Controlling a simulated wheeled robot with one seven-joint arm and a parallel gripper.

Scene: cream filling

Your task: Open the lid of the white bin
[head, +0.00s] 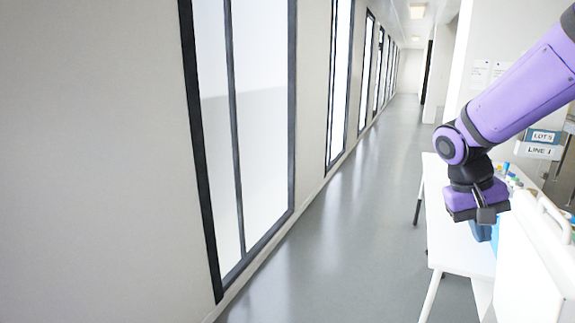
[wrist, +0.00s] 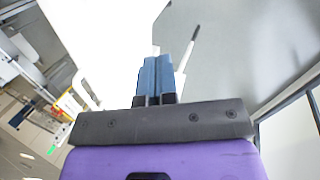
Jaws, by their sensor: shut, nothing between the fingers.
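My gripper (head: 484,232) hangs at the right in the head view, beside the edge of a white table. In the wrist view its blue fingers (wrist: 157,78) are pressed together with nothing between them. A large white boxy thing (head: 530,270) with a pale handle-like bar (head: 556,218) stands at the lower right, close to my gripper. I cannot tell for certain whether it is the white bin. It is cut off by the picture edge, and no open lid shows.
The white table (head: 455,245) runs along the right with small coloured items (head: 512,178) at its far end. A sign (head: 540,145) reading "LOTS" and "LINE 1" hangs above. The grey floor (head: 345,235) on the left is clear along the windowed wall.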

